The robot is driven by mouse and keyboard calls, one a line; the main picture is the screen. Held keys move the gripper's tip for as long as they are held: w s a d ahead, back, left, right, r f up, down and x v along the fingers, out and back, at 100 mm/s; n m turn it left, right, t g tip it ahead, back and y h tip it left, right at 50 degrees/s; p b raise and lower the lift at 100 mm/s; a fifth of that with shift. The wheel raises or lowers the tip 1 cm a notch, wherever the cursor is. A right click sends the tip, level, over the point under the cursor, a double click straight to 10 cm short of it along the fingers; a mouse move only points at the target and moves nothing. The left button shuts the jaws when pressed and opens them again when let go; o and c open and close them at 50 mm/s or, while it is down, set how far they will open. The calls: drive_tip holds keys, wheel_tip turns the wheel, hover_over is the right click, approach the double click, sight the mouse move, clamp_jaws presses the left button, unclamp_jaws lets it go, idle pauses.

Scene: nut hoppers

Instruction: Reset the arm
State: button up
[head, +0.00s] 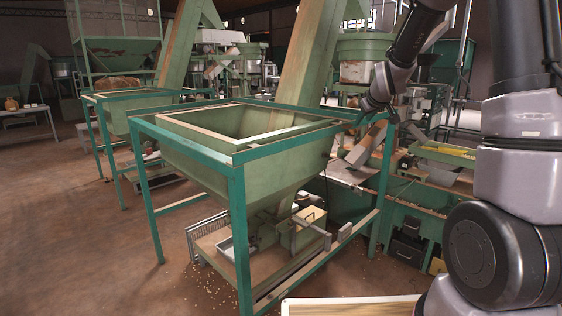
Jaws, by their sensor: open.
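My arm comes in from the right side of the head view and bends down from the top edge. My gripper (377,116) hangs at its end, near the right back corner of the nearest hopper's teal frame (238,215). It looks open, with nothing seen between its fingers. I cannot tell whether it touches the frame or only overlaps it in the picture. The near green hopper (215,168) has an open top with a pale wooden rim, and its inside looks empty where visible.
A green sloping chute (310,60) rises behind the near hopper. Another hopper (125,102) stands back left. Machines and a tray of yellow pieces (445,153) stand at the right. A pale-edged surface (350,307) shows at the bottom. Brown floor at left is mostly clear.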

drive_tip(key=s+r+m+g, duration=0.1)
drive_tip(key=s+r+m, duration=0.3)
drive_tip(key=s, duration=0.6)
drive_tip(key=s+r+m+g, duration=0.1)
drive_tip(key=s+r, duration=0.5)
drive_tip(key=s, duration=0.4)
drive_tip(key=s+a+m+g+y, duration=0.1)
drive_tip(key=s+a+m+y, duration=0.1)
drive_tip(key=s, duration=1.5)
drive_tip(key=shift+a+m, duration=0.55)
drive_tip(key=shift+m, duration=0.35)
